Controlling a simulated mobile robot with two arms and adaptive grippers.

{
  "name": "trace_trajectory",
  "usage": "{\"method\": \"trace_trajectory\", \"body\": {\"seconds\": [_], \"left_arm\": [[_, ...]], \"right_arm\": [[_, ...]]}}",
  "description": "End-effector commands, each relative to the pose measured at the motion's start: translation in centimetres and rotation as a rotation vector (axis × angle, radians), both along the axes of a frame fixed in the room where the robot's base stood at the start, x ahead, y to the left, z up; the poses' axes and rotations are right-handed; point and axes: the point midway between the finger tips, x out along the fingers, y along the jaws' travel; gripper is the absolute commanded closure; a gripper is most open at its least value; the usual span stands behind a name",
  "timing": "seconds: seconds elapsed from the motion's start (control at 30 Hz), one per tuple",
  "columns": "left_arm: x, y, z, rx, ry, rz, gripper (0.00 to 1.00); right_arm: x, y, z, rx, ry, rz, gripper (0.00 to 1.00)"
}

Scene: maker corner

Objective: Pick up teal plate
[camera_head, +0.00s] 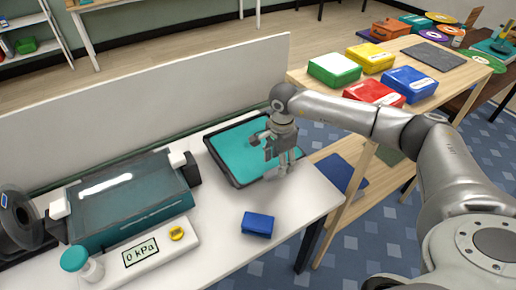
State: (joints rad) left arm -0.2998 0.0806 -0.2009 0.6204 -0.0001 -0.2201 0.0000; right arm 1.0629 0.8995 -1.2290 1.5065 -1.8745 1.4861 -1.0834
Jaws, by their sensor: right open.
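The teal plate (236,150) is a flat sheet lying in a dark-rimmed tray (236,184) at the back of the white table. My right gripper (276,160) reaches in from the right and points down over the right part of the plate. It is open and hides some of the plate. I cannot tell whether its fingers touch the plate. My left gripper is not in view.
A teal-lidded machine (130,199) stands left of the tray. A gauge box reading 0 kPa (160,246) and a blue block (258,224) lie in front. A white panel (150,110) rises behind. A wooden shelf with coloured boxes (334,68) stands right.

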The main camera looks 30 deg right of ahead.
Motion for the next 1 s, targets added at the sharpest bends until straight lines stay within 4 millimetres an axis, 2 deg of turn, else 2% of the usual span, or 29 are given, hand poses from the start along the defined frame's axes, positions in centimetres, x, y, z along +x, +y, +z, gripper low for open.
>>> {"method": "trace_trajectory", "body": {"seconds": [0.03, 0.2, 0.47, 0.57, 0.9, 1.0], "left_arm": [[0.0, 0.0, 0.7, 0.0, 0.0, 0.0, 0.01], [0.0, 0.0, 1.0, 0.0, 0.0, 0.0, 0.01], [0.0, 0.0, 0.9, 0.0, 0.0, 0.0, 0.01], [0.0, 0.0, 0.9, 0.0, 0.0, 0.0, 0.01], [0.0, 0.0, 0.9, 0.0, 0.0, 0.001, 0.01], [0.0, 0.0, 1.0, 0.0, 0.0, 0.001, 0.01]], "right_arm": [[0.0, -0.1, -0.6, 0.0, 0.004, -0.001, 0.45], [0.0, -0.1, -2.7, 0.001, 0.002, -0.001, 0.45], [0.1, -0.1, -3.1, 0.001, -0.001, 0.0, 0.45], [0.1, -0.1, -3.1, 0.001, -0.001, 0.0, 0.55], [0.0, -0.1, -3.1, 0.0, 0.001, -0.001, 0.99], [0.1, -0.1, -3.1, 0.001, -0.001, -0.001, 1.0]]}}
